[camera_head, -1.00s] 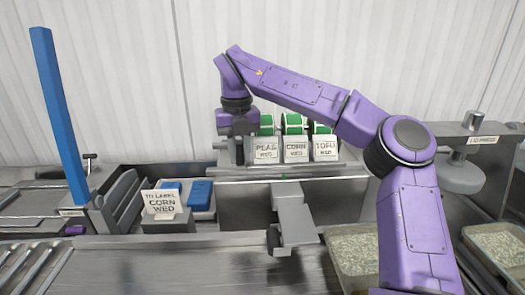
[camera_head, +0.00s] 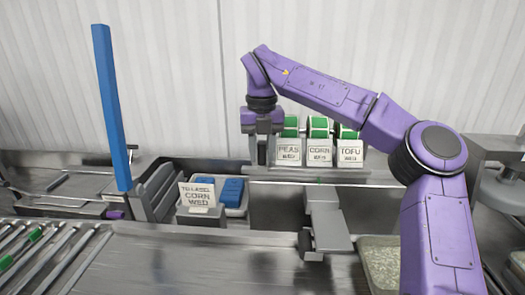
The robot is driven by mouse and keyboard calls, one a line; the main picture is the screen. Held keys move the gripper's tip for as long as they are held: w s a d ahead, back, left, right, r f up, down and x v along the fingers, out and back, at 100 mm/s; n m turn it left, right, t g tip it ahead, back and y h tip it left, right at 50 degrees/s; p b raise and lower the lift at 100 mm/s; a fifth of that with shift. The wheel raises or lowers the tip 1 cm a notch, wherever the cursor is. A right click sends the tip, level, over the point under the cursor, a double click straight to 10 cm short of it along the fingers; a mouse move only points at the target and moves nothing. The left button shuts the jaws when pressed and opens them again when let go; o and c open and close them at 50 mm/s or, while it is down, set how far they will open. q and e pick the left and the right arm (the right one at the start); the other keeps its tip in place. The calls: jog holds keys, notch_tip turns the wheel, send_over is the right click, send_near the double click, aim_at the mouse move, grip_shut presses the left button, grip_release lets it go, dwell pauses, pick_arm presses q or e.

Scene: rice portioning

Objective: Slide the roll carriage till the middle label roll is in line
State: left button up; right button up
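The roll carriage (camera_head: 300,174) at the back holds three green-and-white label rolls with cards reading PEAS, CORN and TOFU. The middle roll (camera_head: 318,126) stands behind the CORN card (camera_head: 319,154). It looks in line with a small green mark (camera_head: 320,183) on the rail edge and the grey label chute (camera_head: 326,222). My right gripper (camera_head: 262,155) points down at the carriage's left end, beside the PEAS card. Its fingers are seen edge-on, so whether they are closed on anything is unclear. My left gripper is out of view.
A "TO LABEL CORN WED" card (camera_head: 199,194) stands at a bin with blue items (camera_head: 232,192). A blue post (camera_head: 111,108) rises at left above rollers (camera_head: 45,255). A rice tray (camera_head: 380,268) is at lower right, partly behind my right arm. The steel counter front is clear.

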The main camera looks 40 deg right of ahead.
notch_tip(320, 180, up, 10)
jog(key=shift+r+p, duration=0.2)
jog(key=shift+p, duration=0.85)
